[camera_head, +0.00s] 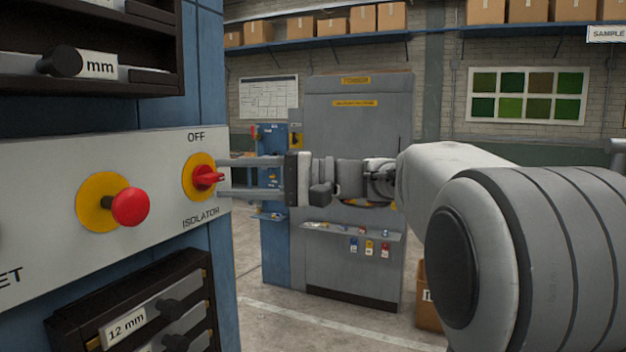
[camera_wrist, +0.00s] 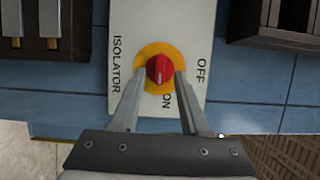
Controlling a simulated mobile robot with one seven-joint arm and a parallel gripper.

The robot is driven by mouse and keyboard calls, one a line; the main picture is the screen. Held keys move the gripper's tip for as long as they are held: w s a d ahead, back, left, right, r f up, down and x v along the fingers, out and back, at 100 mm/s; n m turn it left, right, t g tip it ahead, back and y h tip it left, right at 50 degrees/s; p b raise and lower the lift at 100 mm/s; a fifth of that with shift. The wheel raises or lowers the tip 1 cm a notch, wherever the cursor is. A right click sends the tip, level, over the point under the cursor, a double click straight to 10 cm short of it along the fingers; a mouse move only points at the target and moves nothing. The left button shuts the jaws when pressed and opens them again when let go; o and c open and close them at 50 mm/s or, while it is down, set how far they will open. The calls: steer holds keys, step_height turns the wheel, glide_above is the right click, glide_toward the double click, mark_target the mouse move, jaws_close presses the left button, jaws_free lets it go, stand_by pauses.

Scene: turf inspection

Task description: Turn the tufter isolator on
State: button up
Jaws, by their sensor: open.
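The tufter isolator is a red rotary knob (camera_head: 207,178) on a yellow disc (camera_head: 190,170), set in a pale panel with OFF above it and ISOLATOR below. In the wrist view the red knob (camera_wrist: 159,70) sits between my fingertips, with OFF to its right and ON below. A pale mark on the knob appears to run down toward ON. My gripper (camera_head: 222,177) is open and level in front of the panel, one finger above and one below the knob's height. In the wrist view my gripper (camera_wrist: 161,76) straddles the knob; contact cannot be told.
A red mushroom button (camera_head: 130,207) on a yellow disc stands out left of the isolator. Dark racks with labelled drawers sit above (camera_head: 90,62) and below (camera_head: 140,310) the panel. A grey cabinet (camera_head: 355,130) stands behind my arm. Open floor (camera_head: 270,325) lies right of the panel.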

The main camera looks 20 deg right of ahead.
steer(key=v, duration=1.5)
steer(key=shift+s+d+b, duration=0.25)
steer(key=shift+d+b, duration=0.1)
steer(key=shift+b, duration=0.05)
steer(key=s+a+f+m+g+h, duration=0.1)
steer(key=s+a+f+h, duration=0.85)
steer(key=f, duration=0.45)
steer(key=s+d+f+n+t+h, duration=0.1)
steer(key=s+d+f+n+h, duration=0.1)
steer(key=s+d+f+h, duration=0.1)
steer(key=s+d+f+n+t+h, duration=0.1)
steer(key=s+d+f+n+h, duration=0.1)
steer(key=s+f+h, duration=0.3)
steer(key=shift+s+d+f, duration=0.45)
steer(key=shift+s+f, duration=1.15)
steer(key=shift+f, duration=0.9)
